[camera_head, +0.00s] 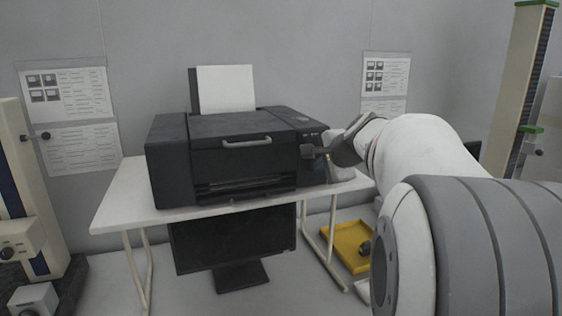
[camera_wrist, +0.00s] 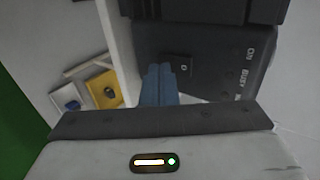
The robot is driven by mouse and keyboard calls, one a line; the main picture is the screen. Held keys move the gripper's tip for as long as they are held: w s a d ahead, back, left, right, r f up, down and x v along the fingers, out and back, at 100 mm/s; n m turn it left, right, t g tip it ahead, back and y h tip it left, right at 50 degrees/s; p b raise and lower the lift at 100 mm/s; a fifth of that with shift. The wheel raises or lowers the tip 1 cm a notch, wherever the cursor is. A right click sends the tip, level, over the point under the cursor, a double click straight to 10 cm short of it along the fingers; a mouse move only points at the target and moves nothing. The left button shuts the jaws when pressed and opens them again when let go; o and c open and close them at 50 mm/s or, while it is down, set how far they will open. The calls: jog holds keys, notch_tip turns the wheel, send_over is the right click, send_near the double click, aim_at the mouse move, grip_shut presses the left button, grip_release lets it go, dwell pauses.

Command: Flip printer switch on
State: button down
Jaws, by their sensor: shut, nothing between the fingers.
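The black printer (camera_head: 230,155) stands on a white table, with paper upright in its rear feed. Its dark side and control panel show close up in the wrist view (camera_wrist: 220,55), with the labels "ON" and "BUSY" at the right. A small dark switch with a light mark (camera_wrist: 183,68) sits on the panel. My gripper (camera_head: 308,151) is at the printer's right front corner. In the wrist view its bluish fingers (camera_wrist: 158,72) are shut and empty, just left of the switch. I cannot tell whether they touch it, nor the switch's position.
The white table (camera_head: 115,205) has little free room around the printer. A monitor (camera_head: 235,245) stands beneath it. A yellow tray (camera_head: 345,250) with a small dark object lies on the floor at right. Tall equipment (camera_head: 20,190) stands at left.

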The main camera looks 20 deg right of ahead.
jog(key=shift+w, duration=0.25)
jog(key=shift+b, duration=0.7)
jog(key=shift+w+r+p, duration=0.1)
jog(key=shift+r+p, duration=0.55)
jog(key=shift+r, duration=0.15)
jog(key=shift+f, duration=0.1)
